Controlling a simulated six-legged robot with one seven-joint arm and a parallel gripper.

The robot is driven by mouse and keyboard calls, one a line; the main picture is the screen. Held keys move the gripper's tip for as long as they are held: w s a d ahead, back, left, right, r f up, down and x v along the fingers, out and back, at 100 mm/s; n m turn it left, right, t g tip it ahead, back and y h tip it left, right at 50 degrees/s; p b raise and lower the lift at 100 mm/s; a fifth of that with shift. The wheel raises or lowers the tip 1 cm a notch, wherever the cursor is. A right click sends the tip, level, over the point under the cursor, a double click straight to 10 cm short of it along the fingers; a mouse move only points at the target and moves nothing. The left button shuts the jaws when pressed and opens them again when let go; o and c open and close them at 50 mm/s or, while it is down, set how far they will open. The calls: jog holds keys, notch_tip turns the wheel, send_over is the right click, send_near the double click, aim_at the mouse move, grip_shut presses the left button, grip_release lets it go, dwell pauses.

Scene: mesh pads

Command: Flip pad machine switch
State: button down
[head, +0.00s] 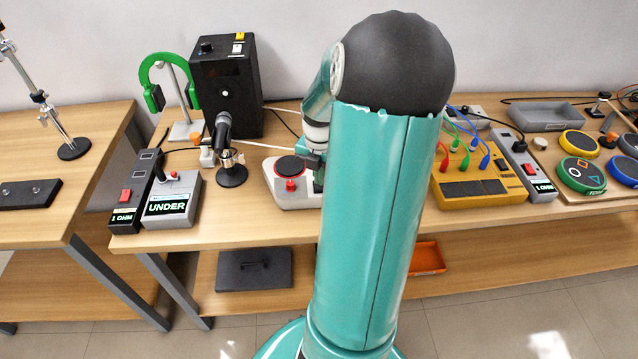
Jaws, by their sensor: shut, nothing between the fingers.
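A pale grey machine (282,198) with a round black pad (290,166) and a red knob (291,184) sits at the middle of the table. Its right side is hidden behind my arm. My gripper (314,162) is above the machine's right part, to the right of the black pad. It is shut and empty, its tips are small and partly hidden, and I cannot tell whether it touches the machine. I cannot tell which part is the pad machine switch. Several round pads, one of them yellow (578,143), lie at the far right.
Left of the machine are a microphone (222,130) on a stand, a grey box reading "UNDER" (172,210), a power strip (138,185) and a black speaker (226,85). Right of my arm are a yellow box (470,188) with cables and another power strip (520,160).

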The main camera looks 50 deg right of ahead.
jog(key=shift+f, duration=0.95)
dwell(0.5)
jog(key=shift+r, duration=3.55)
jog(key=w+a+r+m+t+h, duration=0.1)
jog(key=a+r+m, duration=0.2)
jog(key=a, duration=0.3)
jog(key=w+a+r+m, duration=0.2)
jog(key=a+r+m, duration=0.1)
jog(key=a, duration=0.3)
jog(key=w+a+r+m+t+h, duration=0.1)
jog(key=a+r+m, duration=0.25)
jog(key=a, duration=0.25)
jog(key=s+a+r+m+t+y, duration=0.1)
jog(key=s+a+r+m, duration=0.1)
jog(key=a+m, duration=0.3)
jog(key=s+a+r+m+t+y, duration=0.1)
jog(key=s+a+m, duration=0.4)
jog(key=a, duration=0.8)
jog(key=shift+r+m+t, duration=0.35)
jog(key=shift+r+t, duration=0.45)
jog(key=shift+r, duration=0.2)
